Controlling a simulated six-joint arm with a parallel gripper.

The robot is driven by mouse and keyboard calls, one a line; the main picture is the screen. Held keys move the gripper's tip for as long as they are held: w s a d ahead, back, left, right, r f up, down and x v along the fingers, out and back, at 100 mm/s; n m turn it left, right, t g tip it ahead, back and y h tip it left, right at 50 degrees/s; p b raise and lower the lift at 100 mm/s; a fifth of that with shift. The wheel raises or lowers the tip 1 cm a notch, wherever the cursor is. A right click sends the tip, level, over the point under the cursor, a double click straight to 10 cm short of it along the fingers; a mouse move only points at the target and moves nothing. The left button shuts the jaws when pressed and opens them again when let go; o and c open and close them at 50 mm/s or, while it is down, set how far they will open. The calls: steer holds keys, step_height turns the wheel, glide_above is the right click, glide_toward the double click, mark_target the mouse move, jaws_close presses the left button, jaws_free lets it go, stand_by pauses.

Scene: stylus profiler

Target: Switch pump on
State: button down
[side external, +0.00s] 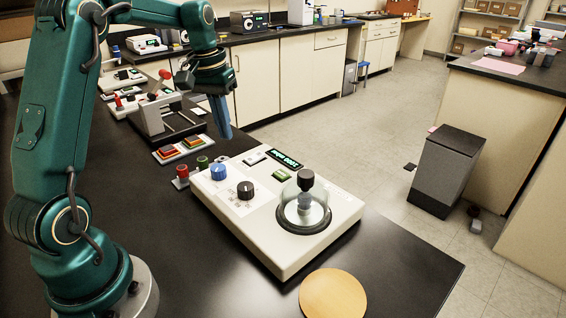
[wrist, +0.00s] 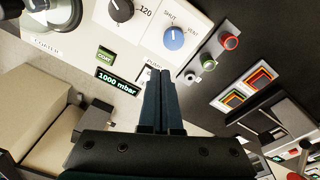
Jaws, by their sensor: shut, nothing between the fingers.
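The white coater unit (side external: 312,238) sits on the black bench, with a lit "1000 mbar" display (wrist: 118,82). Its panel has a blue vent knob (side external: 218,190), a black dial (side external: 245,189) and a green COAT button (side external: 280,175). In the wrist view a label starting "PU" (wrist: 152,70) shows beside my fingers; the rest of it, and any pump switch there, is hidden behind them. My gripper (side external: 226,135) is shut and empty, pointing down above the unit's back left edge. In the wrist view its fingertips (wrist: 160,62) overlap the panel between the display and the blue knob.
A glass dome with a black knob (side external: 305,180) stands on the unit's right. Red (wrist: 231,42) and green (wrist: 209,65) posts stand beside the blue knob. Orange-lit switches (wrist: 233,98) and a lever device (side external: 162,122) are behind left. A round tan disc (side external: 333,294) lies in front.

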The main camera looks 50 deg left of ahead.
mark_target(260, 153)
steer(key=w+r+m+t, duration=0.2)
steer(key=w+r+m, duration=0.2)
steer(key=r+m, duration=0.1)
steer(key=shift+r+t, duration=0.3)
steer(key=shift+r, duration=0.3)
steer(key=shift+w+f, duration=0.1)
steer(key=x, duration=0.9)
steer(key=s+x, duration=0.1)
steer(key=x, duration=0.3)
steer(key=shift+w+a+f, duration=0.15)
steer(key=shift+w+f, duration=0.05)
steer(key=shift+f, duration=0.35)
steer(key=shift+w+f, duration=0.1)
steer(key=shift+f, duration=0.15)
